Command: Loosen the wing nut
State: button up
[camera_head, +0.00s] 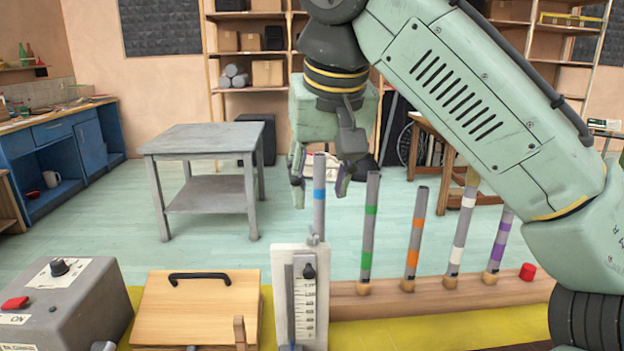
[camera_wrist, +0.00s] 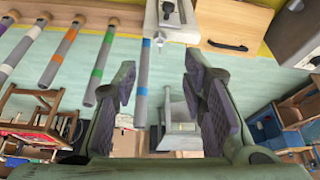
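A small grey wing nut (camera_head: 314,238) sits at the top of a white upright stand (camera_head: 281,310) with a scale and a dark slider knob, at the foot of a grey tube with a blue band (camera_head: 319,198). The wing nut shows small in the wrist view (camera_wrist: 160,38), near the stand's end. My gripper (camera_head: 320,178) is open and empty, above the wing nut at the height of the tube's upper part. In the wrist view the tube (camera_wrist: 143,75) appears between the open fingers (camera_wrist: 162,88); I cannot tell whether it is truly between them.
Tubes with green (camera_head: 368,225), orange (camera_head: 415,232), white and purple bands stand on a wooden base (camera_head: 450,297) to the right, by a red knob (camera_head: 527,271). A wooden box (camera_head: 195,308) and grey control box (camera_head: 66,303) stand left. A grey table (camera_head: 206,140) is behind.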

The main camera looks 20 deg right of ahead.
aim_at(313, 234)
jog(key=x, duration=1)
jog(key=shift+f+p, duration=0.1)
jog(key=shift+p, duration=0.25)
grip_shut()
jog(key=shift+r+n+y+p, duration=0.2)
jog(key=shift+n+y+p, duration=0.2)
jog(key=shift+n+p, duration=0.55)
jog(key=shift+d+f+n+y+p, duration=0.2)
jog(key=shift+n+y+p, duration=0.2)
jog(key=shift+n, duration=0.75)
